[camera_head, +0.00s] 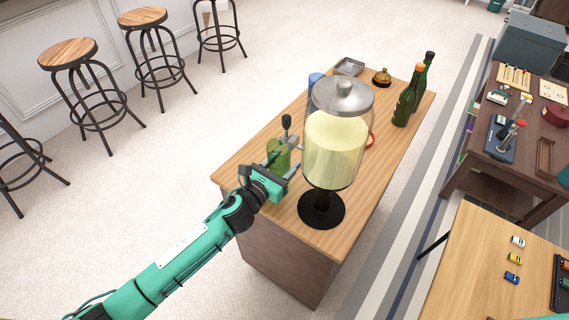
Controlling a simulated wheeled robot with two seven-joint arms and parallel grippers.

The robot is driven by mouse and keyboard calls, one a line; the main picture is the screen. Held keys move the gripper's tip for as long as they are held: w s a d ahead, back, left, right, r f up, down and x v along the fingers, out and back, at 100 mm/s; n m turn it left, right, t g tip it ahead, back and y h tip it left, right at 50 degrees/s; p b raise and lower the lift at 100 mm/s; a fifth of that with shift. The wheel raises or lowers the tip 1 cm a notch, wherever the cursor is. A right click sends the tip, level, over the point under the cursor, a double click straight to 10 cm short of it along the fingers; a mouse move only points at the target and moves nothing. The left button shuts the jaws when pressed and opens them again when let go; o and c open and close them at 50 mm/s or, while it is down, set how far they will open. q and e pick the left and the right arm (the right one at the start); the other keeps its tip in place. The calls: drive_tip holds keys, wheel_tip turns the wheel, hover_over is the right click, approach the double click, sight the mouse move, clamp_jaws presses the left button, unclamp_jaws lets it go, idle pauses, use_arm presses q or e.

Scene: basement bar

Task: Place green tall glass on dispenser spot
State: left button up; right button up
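The green tall glass (279,151) stands near the left edge of the wooden counter. My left gripper (282,164) is at the glass, with its fingers on either side of it. I cannot tell whether the fingers press on the glass or only surround it. The drink dispenser (336,140) is a large clear jar of pale yellow liquid with a metal lid, on a black pedestal with a round base (321,209). It stands to the right of the glass. The dispenser's tap and a marked spot are not clearly visible. My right gripper is out of view.
The counter (352,203) also holds dark green bottles (405,103), a brass bell (382,77), a metal tray (349,67) and a blue item (315,79). A black-knobbed device (286,122) stands just behind the glass. Stools (69,52) stand at left.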

use_arm(q)
drive_tip(key=shift+w+d+f, duration=0.15)
drive_tip(key=shift+f, duration=0.25)
drive_tip(key=shift+w+d+f, duration=0.1)
drive_tip(key=shift+w+f, duration=0.05)
drive_tip(key=shift+f, duration=0.2)
drive_tip(key=shift+s, duration=0.1)
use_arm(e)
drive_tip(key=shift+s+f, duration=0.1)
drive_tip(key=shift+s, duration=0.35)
use_arm(q)
drive_tip(key=shift+f, duration=0.1)
drive_tip(key=o, duration=0.8)
drive_tip(key=shift+f, duration=0.1)
drive_tip(key=o, duration=0.4)
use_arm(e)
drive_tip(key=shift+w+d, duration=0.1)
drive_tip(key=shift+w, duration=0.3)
